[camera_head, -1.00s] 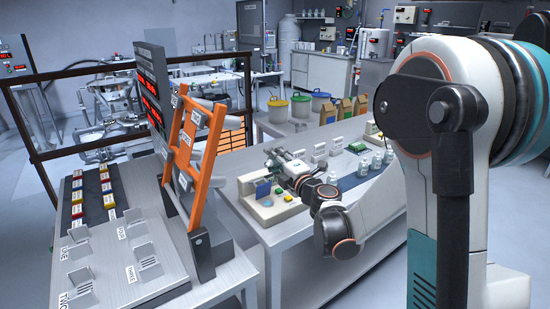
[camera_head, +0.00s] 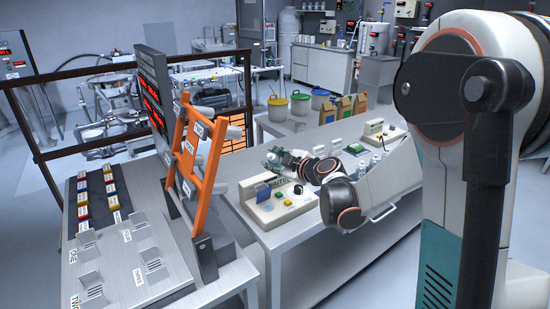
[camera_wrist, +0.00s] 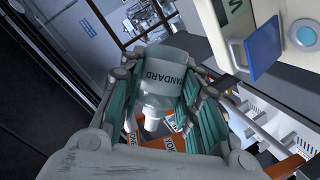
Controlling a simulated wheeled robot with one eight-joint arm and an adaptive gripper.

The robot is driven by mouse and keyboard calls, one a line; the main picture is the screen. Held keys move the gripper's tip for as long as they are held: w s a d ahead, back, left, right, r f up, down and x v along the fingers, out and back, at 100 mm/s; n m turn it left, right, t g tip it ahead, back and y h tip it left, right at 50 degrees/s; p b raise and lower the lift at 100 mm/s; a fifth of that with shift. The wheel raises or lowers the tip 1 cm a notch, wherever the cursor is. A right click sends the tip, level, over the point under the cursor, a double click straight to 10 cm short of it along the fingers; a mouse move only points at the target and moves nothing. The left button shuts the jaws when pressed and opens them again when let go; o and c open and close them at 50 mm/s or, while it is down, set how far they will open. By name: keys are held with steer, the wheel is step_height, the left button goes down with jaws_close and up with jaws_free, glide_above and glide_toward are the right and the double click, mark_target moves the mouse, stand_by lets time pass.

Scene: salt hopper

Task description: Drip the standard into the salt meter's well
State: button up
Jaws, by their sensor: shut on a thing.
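My gripper (camera_wrist: 165,105) is shut on a white bottle labelled STANDARD (camera_wrist: 166,70) in the wrist view. The bottle's narrow tip points toward the bottom of that picture. In the head view my gripper (camera_head: 280,160) is above the bench, just behind the salt meter (camera_head: 287,213); the bottle is hard to make out there. I cannot tell whether this spot is the well.
White bottles (camera_head: 375,160) stand on the bench behind my arm. A second cream device (camera_head: 378,133) stands at the bench's far end. An orange frame (camera_head: 200,165) rises left of the bench. Buckets and bags stand behind it.

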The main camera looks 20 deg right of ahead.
steer(key=m+g+p, duration=0.1)
steer(key=r+m+y, duration=0.1)
steer(key=m, duration=0.1)
steer(key=shift+r+m+g+p, duration=0.2)
steer(key=shift+m+g+p, duration=0.1)
steer(key=shift+g+p, duration=0.1)
steer(key=m+y, duration=0.1)
steer(key=m+g, duration=0.1)
steer(key=shift+r+m+y, duration=0.3)
steer(key=shift+y, duration=0.1)
